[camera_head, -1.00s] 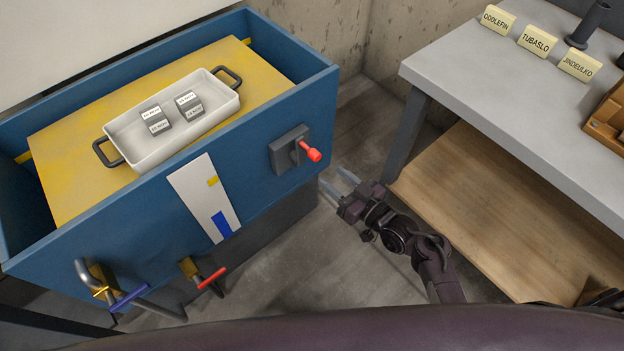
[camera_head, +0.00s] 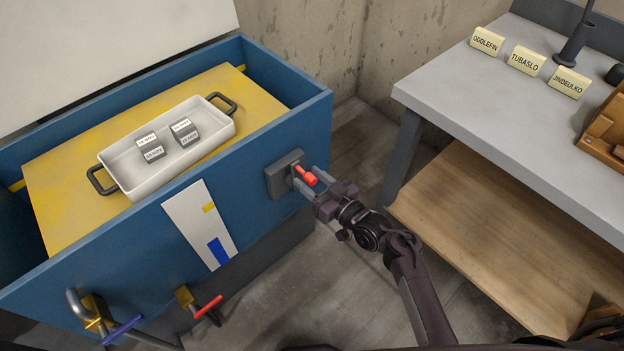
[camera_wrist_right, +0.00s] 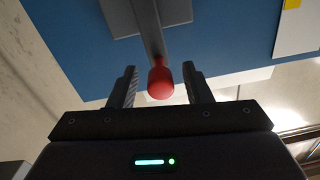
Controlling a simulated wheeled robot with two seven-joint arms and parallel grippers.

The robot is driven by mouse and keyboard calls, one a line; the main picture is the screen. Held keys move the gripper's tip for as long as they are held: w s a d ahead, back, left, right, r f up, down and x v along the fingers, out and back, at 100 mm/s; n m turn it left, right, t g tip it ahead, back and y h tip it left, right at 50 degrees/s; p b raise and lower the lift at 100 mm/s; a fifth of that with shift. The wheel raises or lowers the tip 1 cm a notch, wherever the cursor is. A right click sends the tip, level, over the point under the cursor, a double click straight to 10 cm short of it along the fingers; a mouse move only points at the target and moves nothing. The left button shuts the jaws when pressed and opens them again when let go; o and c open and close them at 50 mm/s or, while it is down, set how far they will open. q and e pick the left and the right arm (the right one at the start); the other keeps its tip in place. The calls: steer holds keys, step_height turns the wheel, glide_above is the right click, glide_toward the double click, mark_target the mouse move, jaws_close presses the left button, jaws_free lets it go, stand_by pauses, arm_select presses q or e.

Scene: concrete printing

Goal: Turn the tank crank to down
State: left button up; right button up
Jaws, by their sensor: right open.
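The tank crank (camera_head: 306,175) has a red knob on a grey arm, mounted on a grey plate (camera_head: 284,163) at the right end of the blue tank's (camera_head: 255,147) front wall. My right gripper (camera_head: 308,183) is at the crank, its fingers pointing at the plate. In the right wrist view the red knob (camera_wrist_right: 160,82) sits between the two open fingers (camera_wrist_right: 158,88), with a visible gap at each side. The grey crank arm runs from the knob up to the plate. My left gripper is not in view.
A white tray (camera_head: 113,160) with small labelled blocks stands on the yellow platform (camera_head: 60,190) in the tank. Pipes with a blue handle (camera_head: 123,329) and a red handle (camera_head: 208,306) are at the lower left. A grey table (camera_head: 450,85) with name cards stands right.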

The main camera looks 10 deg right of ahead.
jaws_close()
steer(key=shift+s+a+n, duration=0.35)
steer(key=shift+a+n, duration=0.05)
steer(key=shift+n, duration=0.3)
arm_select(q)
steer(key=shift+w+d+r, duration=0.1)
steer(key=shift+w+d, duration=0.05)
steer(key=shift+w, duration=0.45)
arm_select(e)
steer(key=a+n, duration=0.1)
steer(key=n, duration=0.1)
steer(key=s+a+f+n, duration=0.2)
steer(key=n, duration=0.1)
steer(key=shift+s+a+n, duration=0.2)
steer(key=shift+s+n, duration=0.05)
steer(key=shift+n, duration=0.05)
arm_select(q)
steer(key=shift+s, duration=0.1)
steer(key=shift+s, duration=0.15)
